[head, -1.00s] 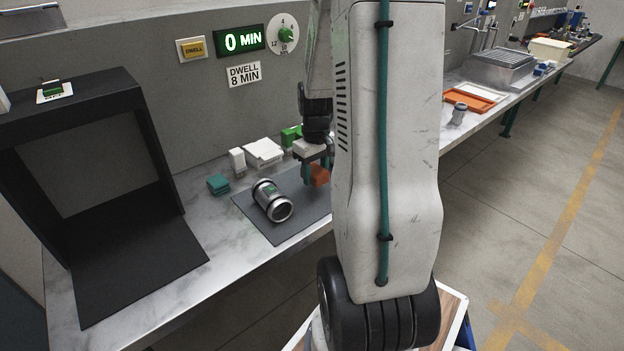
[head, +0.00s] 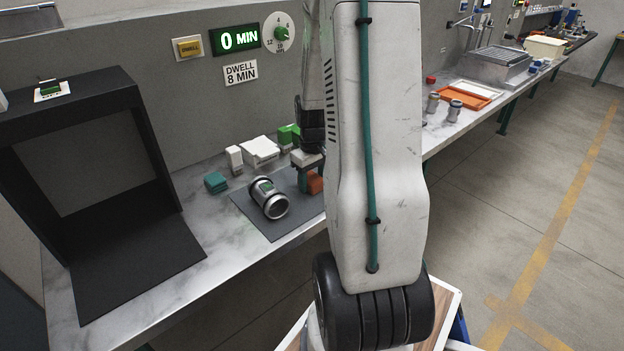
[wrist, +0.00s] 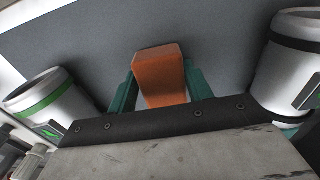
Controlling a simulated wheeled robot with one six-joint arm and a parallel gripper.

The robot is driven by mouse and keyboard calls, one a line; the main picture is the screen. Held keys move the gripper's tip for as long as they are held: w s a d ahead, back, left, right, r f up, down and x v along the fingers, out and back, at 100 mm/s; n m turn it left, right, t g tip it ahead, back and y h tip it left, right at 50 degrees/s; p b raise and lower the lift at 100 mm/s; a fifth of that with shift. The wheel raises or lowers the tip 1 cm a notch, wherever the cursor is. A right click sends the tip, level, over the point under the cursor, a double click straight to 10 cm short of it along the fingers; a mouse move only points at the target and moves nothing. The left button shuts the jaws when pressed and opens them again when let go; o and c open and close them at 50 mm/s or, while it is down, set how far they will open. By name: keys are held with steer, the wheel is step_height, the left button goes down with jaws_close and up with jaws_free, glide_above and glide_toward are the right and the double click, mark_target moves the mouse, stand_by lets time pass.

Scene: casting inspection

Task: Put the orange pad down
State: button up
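The orange pad (head: 315,183) is between the teal fingers of my gripper (head: 309,181), low over the grey mat (head: 275,229). In the wrist view the orange pad (wrist: 161,76) fills the space between the two fingers (wrist: 160,92), which close on its sides. The grey mat (wrist: 222,30) lies behind it. I cannot tell whether the pad touches the mat. A metal cylinder (head: 269,198) with a green label lies on the mat to the left of the gripper. My arm hides the mat's right part in the head view.
Wrist view: a green-banded cylinder (wrist: 50,104) at left and a dark-banded cylinder (wrist: 292,62) at right flank the gripper. A black booth (head: 130,255) is at left.

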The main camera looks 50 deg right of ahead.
mark_target(312, 178)
steer(key=shift+o, duration=0.6)
steer(key=shift+s+a+f, duration=0.25)
steer(key=shift+s+f, duration=0.05)
steer(key=shift+f, duration=0.25)
steer(key=shift+a, duration=0.1)
steer(key=shift+w, duration=0.1)
steer(key=shift+w+r, duration=0.15)
steer(key=shift+r, duration=0.3)
step_height(312, 178, up, 12)
steer(key=a+r+n, duration=0.1)
steer(key=a+r, duration=0.3)
steer(key=a, duration=0.4)
steer(key=a+r, duration=0.4)
steer(key=a, duration=0.4)
steer(key=s+a+r+n+t, duration=0.1)
steer(key=s+a+r, duration=0.1)
steer(key=s+a, duration=1)
steer(key=shift+s+a+r+n, duration=0.15)
steer(key=shift+a+r+n, duration=0.2)
steer(key=shift+a, duration=0.65)
